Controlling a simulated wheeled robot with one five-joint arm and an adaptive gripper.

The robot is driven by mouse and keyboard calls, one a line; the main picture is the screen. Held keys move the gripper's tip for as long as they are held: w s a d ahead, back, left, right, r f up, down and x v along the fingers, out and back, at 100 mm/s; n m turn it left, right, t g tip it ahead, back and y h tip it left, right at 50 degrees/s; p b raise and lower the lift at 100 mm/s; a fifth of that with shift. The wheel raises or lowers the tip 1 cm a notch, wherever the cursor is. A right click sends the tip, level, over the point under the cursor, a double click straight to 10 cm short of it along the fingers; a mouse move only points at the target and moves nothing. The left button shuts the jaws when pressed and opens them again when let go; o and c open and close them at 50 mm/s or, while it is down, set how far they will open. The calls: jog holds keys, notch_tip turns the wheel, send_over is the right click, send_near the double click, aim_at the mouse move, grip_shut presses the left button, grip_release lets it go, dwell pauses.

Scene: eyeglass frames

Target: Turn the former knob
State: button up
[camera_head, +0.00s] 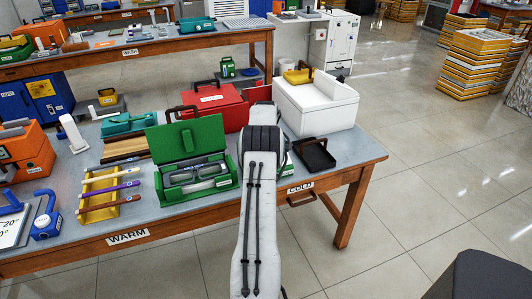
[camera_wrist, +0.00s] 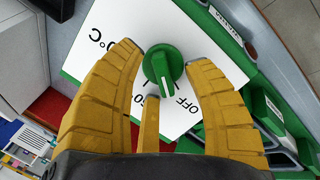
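A round green knob (camera_wrist: 163,70) with a white pointer line sits on a white dial plate (camera_wrist: 110,32) in the wrist view. The plate carries "OFF" and "°C" markings, and a green housing (camera_wrist: 213,22) borders it. My gripper (camera_wrist: 164,57) is open, its yellow fingers on either side of the knob, with small gaps showing. Whether a fingertip touches the knob cannot be told. In the head view my arm covers the knob and most of its device; only a dark green edge (camera_head: 284,156) shows beside the arm.
On the table (camera_head: 345,160), an open green case (camera_head: 187,138) stands left of my arm. A red toolbox (camera_head: 213,103) is behind, a white box (camera_head: 318,103) at the back right, and a black tray (camera_head: 318,155) to the right.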

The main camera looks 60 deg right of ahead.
jog(key=shift+r, duration=0.1)
jog(key=v, duration=1.2)
jog(key=shift+s, duration=0.1)
